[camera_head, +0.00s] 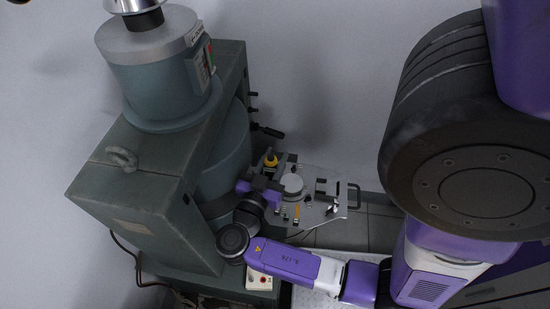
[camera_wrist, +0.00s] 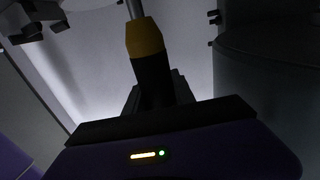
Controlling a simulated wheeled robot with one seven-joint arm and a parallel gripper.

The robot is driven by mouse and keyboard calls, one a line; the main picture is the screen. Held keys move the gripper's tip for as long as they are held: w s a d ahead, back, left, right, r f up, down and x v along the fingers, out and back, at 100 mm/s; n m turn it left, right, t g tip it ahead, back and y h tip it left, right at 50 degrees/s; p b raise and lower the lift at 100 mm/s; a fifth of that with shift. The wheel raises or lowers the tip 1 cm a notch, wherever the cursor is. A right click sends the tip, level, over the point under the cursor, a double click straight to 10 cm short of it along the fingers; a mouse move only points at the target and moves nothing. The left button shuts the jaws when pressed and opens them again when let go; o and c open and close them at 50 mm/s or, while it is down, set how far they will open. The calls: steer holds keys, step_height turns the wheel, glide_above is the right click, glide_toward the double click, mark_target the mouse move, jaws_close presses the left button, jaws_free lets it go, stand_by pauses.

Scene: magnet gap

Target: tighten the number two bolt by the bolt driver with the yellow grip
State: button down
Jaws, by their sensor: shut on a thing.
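The bolt driver with the yellow grip (camera_wrist: 146,38) stands out from between my gripper's jaws in the wrist view, with a black lower handle and a metal shaft running up out of the picture. My gripper (camera_wrist: 152,98) is shut on its handle. In the head view the yellow part of the driver (camera_head: 271,160) shows just above my gripper (camera_head: 265,183), over the left side of a metal plate (camera_head: 310,222). The plate carries a round disc (camera_head: 292,184) and several small fittings. I cannot make out the number two bolt or where the driver's tip is.
A large grey-green magnet machine (camera_head: 150,190) stands left of the plate, with a cylinder (camera_head: 165,80) on top. A black knob (camera_head: 272,132) sticks out from its side. A white box with red buttons (camera_head: 259,280) is below my arm. A black handle (camera_head: 354,196) edges the plate.

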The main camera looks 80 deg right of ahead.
mark_target(271, 156)
steer(key=shift+f+b, duration=0.75)
steer(key=shift+f, duration=0.15)
stand_by(2.3)
steer(key=shift+r, duration=0.1)
steer(key=shift+r+p, duration=1.8)
steer(key=shift+r, duration=1.3)
